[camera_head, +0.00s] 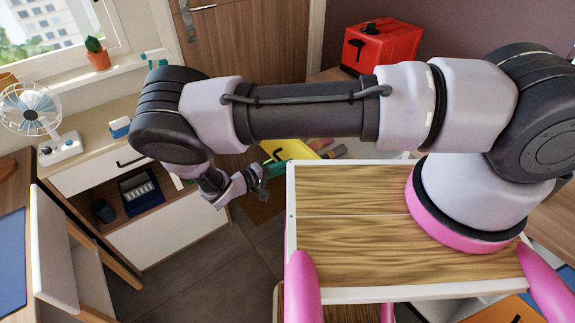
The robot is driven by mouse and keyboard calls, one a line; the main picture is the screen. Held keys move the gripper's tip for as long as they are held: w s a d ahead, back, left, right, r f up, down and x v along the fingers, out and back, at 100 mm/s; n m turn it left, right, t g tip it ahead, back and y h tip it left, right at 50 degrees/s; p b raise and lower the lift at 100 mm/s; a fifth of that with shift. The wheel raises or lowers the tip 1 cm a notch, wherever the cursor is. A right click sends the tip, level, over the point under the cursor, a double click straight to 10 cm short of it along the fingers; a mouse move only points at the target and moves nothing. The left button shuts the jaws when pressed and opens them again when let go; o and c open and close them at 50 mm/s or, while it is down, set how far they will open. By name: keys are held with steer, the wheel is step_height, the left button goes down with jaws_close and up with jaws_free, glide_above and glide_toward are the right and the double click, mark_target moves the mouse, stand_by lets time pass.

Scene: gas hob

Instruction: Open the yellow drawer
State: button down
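A yellow panel (285,151), which looks like part of the yellow drawer, shows just below my forearm and behind the wooden top. My arm and the wooden top hide much of it, so its handle and how far it is open cannot be told. My gripper (262,180) hangs to the lower left of the yellow panel, close to a green thing (275,168). Its fingers are small and dark here, and I cannot tell whether they are open or touching anything.
A white cabinet (165,236) with an open shelf stands left, a fan (35,112) on its top. A white chair back (53,250) is at lower left. A red toaster (382,46) stands behind my arm. Tiled floor (215,265) is clear below my gripper.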

steer(key=c, duration=1.2)
jaws_free()
steer(key=shift+o, duration=0.2)
steer(key=shift+a, duration=0.1)
steer(key=v, duration=1)
steer(key=shift+s+a, duration=0.2)
steer(key=shift+s, duration=0.05)
